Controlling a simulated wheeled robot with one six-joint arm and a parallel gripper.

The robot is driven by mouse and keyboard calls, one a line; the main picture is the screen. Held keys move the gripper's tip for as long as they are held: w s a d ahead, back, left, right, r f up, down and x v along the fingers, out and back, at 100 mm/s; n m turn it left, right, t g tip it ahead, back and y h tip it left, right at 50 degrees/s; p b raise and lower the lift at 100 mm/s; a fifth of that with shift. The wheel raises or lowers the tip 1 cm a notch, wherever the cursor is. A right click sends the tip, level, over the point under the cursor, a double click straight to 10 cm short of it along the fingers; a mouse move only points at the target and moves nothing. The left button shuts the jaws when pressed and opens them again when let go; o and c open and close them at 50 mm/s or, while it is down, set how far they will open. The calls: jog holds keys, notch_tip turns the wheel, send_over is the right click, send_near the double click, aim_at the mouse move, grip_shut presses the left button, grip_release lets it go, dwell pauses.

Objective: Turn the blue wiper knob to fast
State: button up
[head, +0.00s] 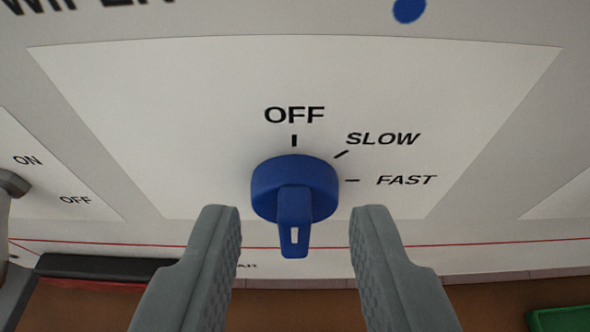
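The blue wiper knob (294,190) sits on a white label plate (150,120) in the head view. Its raised grip bar runs up and down in the picture, in line with the OFF tick above the knob. A small white mark shows at the bar's near, lower end. SLOW (382,139) is printed to the upper right and FAST (406,180) to the right, each with a tick. My gripper (296,228) is open and empty. Its grey fingers stand left and right of the grip bar, with a gap on both sides and no contact seen.
A grey lever (12,184) stands at the left edge by a plate marked ON and OFF. A blue dot (409,9) is at the top. A black and red object (100,268) lies below left, and a green object (560,318) at the lower right.

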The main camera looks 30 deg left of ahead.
jog(key=shift+x, duration=0.8)
grip_shut()
